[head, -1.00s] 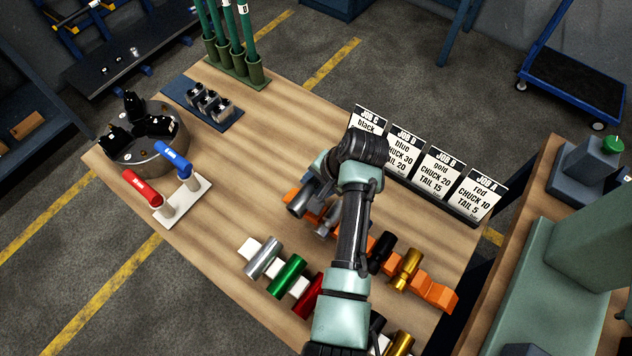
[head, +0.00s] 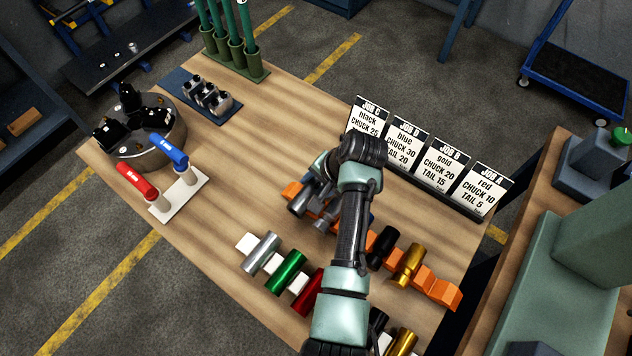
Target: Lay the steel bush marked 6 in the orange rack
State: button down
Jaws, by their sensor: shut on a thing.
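The orange rack (head: 446,296) lies slantwise across the table's right half. A black bush (head: 382,248) and a gold bush (head: 408,264) lie across its right part. My gripper (head: 326,206) is low over the rack's left part, mostly hidden behind my forearm and wrist. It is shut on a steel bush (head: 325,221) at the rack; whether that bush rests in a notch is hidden. Another steel piece (head: 300,203) lies just left of it. No mark 6 can be read on any bush.
A white rack (head: 247,243) in front bears silver, green, red and gold bushes. Job cards (head: 402,148) stand close behind the orange rack. The chuck (head: 150,148), red and blue handled tools (head: 168,146) and a jaw tray (head: 185,91) are left. The table's left-middle is clear.

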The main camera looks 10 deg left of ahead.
jog(key=shift+c, duration=1.8)
grip_release()
jog(key=shift+o, duration=0.5)
jog(key=shift+f, duration=0.15)
jog(key=shift+s, duration=0.1)
